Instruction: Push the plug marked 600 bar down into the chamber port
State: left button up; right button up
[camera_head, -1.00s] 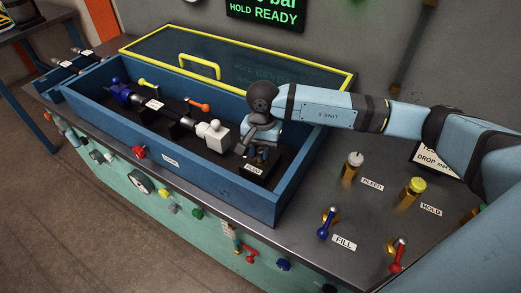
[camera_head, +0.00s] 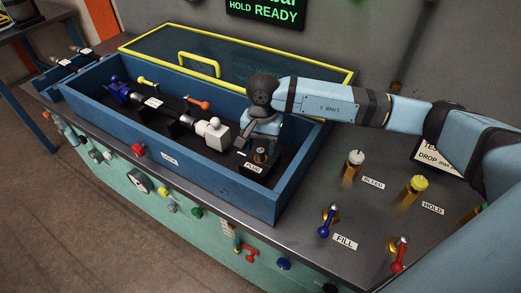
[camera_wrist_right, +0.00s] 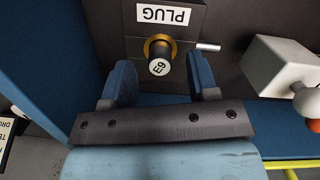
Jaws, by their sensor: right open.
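A dark plug (camera_head: 261,152) with a pale marked top stands in a brass collar on a black block labelled PLUG (camera_head: 253,167), at the right end of the blue chamber box. The plug also shows in the right wrist view (camera_wrist_right: 159,66); its mark is small and I cannot read it as 600 bar. How deep it sits is unclear. My right gripper (camera_wrist_right: 161,80) is open and empty, its two blue fingers apart just short of the plug. In the head view the right gripper (camera_head: 262,136) is behind and above the plug. My left gripper is out of view.
The chamber's front wall (camera_head: 170,162) and yellow-edged lid (camera_head: 250,58) bound the space. A white block fitting (camera_head: 216,135) stands left of the plug. Bleed (camera_head: 354,165), hold (camera_head: 415,187) and fill (camera_head: 328,222) controls stand to the right. A screen reads HOLD READY (camera_head: 264,13).

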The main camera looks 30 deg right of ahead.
notch_tip(320, 180, up, 12)
jog(key=w+d, duration=0.1)
jog(key=shift+b, duration=0.35)
